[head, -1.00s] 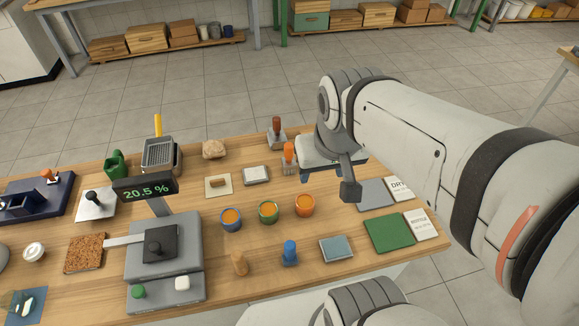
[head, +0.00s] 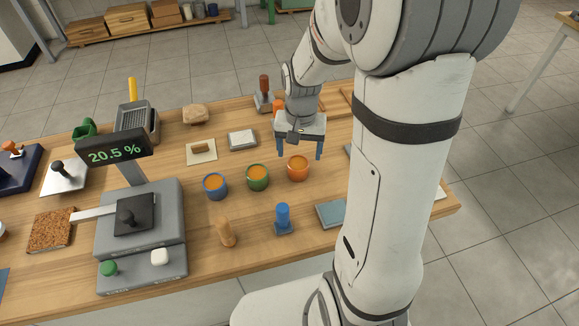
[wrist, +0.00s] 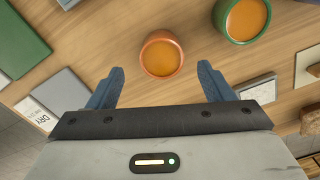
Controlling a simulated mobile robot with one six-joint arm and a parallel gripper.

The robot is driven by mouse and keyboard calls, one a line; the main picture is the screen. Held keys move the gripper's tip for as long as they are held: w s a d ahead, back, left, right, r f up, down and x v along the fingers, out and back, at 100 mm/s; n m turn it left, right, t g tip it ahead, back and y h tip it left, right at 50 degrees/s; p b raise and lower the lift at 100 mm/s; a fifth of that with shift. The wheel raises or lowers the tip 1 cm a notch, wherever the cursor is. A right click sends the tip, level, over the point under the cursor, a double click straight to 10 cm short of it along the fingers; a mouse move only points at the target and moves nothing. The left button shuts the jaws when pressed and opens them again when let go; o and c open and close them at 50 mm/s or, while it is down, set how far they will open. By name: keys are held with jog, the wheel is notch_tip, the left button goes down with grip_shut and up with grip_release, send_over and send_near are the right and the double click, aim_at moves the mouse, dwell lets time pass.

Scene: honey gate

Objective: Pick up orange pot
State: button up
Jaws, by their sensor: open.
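The orange pot (head: 298,168) stands upright on the wooden table, at the right end of a row of three pots. It is filled with something orange. It also shows in the wrist view (wrist: 161,55), just beyond and between my fingertips. My gripper (head: 299,150) is open and empty, with its blue fingers pointing down above and behind the pot. In the wrist view my fingers (wrist: 161,78) are spread wider than the pot and do not touch it.
A green pot (head: 258,177) and a blue pot (head: 215,186) stand left of the orange pot. A blue-handled stamp (head: 283,219) and a blue-grey pad (head: 331,213) lie in front. A grey device with a 20.5 % display (head: 118,153) stands at left. Bare wood surrounds the pots.

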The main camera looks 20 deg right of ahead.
aim_at(298, 163)
notch_tip(298, 163, down, 7)
jog(key=shift+w+r, duration=0.15)
jog(key=c, duration=1.1)
jog(key=shift+r, duration=0.1)
